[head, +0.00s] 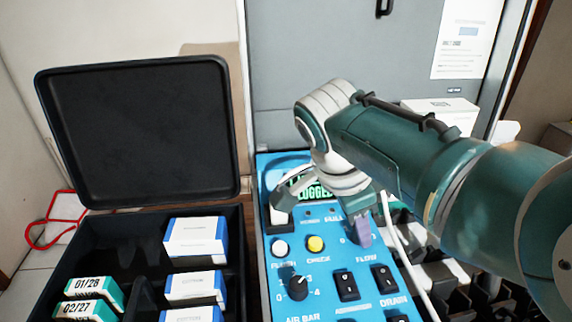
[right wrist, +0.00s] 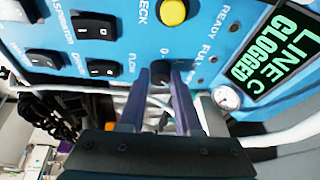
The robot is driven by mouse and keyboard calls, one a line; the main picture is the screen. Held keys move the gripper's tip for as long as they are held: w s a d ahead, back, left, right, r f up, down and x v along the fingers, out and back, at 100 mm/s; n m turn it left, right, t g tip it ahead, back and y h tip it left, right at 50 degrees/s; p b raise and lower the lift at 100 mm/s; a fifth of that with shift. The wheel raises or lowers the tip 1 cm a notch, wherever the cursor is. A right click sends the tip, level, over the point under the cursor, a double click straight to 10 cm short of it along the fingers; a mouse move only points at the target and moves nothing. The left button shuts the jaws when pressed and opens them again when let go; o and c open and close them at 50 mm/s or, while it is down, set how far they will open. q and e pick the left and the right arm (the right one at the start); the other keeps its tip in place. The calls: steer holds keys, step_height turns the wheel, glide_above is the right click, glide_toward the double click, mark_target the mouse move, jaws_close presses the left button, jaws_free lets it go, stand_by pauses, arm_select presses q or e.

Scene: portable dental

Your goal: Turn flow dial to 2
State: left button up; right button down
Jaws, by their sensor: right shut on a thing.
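The blue control panel (head: 262,250) stands upright-tilted at the middle of the head view. Its flow dial (right wrist: 161,73) is a dark knob beside the FLOW label in the right wrist view. My right gripper (right wrist: 160,82) is shut on this dial, one finger on each side. In the head view my right gripper (head: 362,234) covers the dial, and a 0 mark shows left of it. The dial's pointer and setting cannot be read. The green display (right wrist: 276,52) reads LINE C CLOGGED. My left gripper is not in view.
An air bar dial (head: 298,287), a yellow check button (head: 316,243), a white flush button (head: 280,248) and black rocker switches (head: 347,286) sit close by. An open black case (head: 140,130) with boxes is at left. White hoses (head: 402,255) run along the panel's right.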

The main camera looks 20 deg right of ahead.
stand_by(0.4)
steer(key=c, duration=0.6)
jaws_free()
steer(key=shift+r, duration=0.25)
steer(key=p+v, duration=0.2)
steer(key=v, duration=0.7)
steer(key=shift+r, duration=0.25)
steer(key=shift+a, duration=0.1)
